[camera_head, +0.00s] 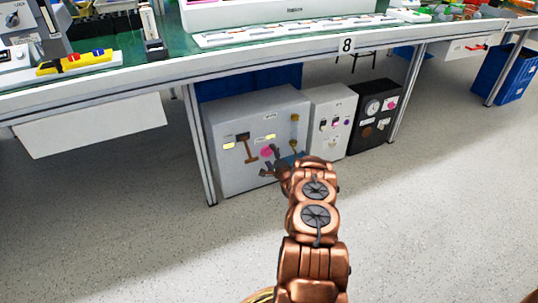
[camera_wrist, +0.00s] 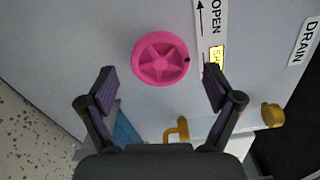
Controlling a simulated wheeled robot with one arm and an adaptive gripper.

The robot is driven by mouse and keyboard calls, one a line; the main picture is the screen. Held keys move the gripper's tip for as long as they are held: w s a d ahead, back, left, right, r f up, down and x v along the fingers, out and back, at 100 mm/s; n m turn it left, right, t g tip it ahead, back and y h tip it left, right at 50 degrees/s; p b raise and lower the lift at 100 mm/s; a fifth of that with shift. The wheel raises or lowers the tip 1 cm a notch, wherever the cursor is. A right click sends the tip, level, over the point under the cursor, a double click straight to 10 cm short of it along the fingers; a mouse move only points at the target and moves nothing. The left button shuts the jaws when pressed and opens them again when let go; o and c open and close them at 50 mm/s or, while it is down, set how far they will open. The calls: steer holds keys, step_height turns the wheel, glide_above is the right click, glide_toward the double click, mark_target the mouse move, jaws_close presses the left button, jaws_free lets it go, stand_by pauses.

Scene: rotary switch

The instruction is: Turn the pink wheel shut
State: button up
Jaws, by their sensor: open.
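The pink wheel (camera_wrist: 160,59) is a round five-spoked handwheel on the grey panel of a cabinet. It has a small dark mark on its right rim. My gripper (camera_wrist: 158,88) is open, with one finger to the lower left of the wheel and the other to its lower right, and nothing is held between them. In the head view the pink wheel (camera_head: 267,152) shows on the front of the grey cabinet (camera_head: 225,178) under the bench. My gripper (camera_head: 276,163) is close to it there and partly covers the panel.
An OPEN label with an arrow (camera_wrist: 213,18) and a partly hidden yellow label (camera_wrist: 217,57) are right of the wheel. A brass knob (camera_wrist: 272,114) and a brass fitting (camera_wrist: 177,131) sit below. A DRAIN label (camera_wrist: 304,42) is farther right. A bench leg (camera_head: 199,150) stands left of the cabinet.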

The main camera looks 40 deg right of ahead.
steer(key=v, duration=1)
steer(key=shift+s, duration=0.15)
steer(key=shift+a+r, duration=0.1)
steer(key=shift+a, duration=0.05)
